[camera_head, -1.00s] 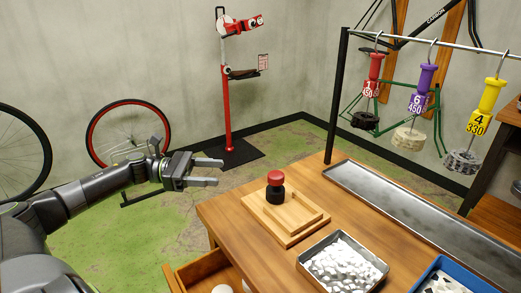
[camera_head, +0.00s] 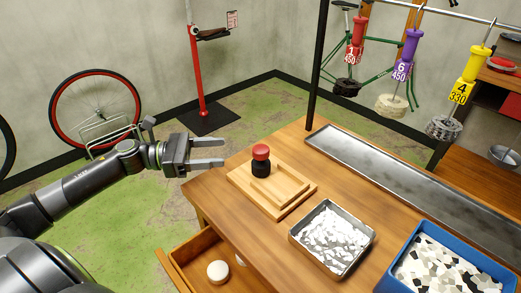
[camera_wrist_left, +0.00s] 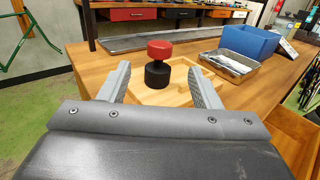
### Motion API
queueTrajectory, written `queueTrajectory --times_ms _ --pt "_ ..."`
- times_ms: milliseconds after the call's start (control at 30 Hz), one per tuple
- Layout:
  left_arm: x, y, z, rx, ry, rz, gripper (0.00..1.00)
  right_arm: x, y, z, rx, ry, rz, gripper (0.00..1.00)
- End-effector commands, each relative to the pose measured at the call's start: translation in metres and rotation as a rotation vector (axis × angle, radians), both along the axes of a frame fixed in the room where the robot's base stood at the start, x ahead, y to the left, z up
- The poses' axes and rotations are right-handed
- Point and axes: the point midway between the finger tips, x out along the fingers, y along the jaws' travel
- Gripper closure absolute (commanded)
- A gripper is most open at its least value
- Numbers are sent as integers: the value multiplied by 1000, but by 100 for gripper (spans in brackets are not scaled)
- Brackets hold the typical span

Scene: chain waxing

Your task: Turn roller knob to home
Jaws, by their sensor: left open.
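The roller knob (camera_head: 261,160) has a red cap on a black body and stands upright on a stepped wooden board (camera_head: 284,187) on the bench. In the left wrist view the knob (camera_wrist_left: 158,64) shows ahead, between the two fingers but beyond their tips. My left gripper (camera_head: 223,154) is open and empty, just left of the knob and apart from it, fingers pointing at it. It also shows in the left wrist view (camera_wrist_left: 160,84). My right gripper is in neither view.
A metal tray of white pieces (camera_head: 291,236) and a blue bin of mixed chips (camera_head: 404,237) stand on the bench right of the board. A long metal trough (camera_head: 390,175) lies behind. Numbered tools hang from a rail above it. An open drawer (camera_head: 180,271) juts out below.

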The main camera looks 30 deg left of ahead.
Motion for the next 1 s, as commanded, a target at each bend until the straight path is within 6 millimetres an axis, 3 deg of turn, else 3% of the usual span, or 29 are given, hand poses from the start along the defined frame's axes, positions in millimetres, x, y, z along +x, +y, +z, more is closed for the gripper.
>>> queueTrajectory --times_ms 700,1000 --pt "50 -74 3 -4 -1 -1 43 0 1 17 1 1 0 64" --pt "62 -93 1 -1 1 -1 43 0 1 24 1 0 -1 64"
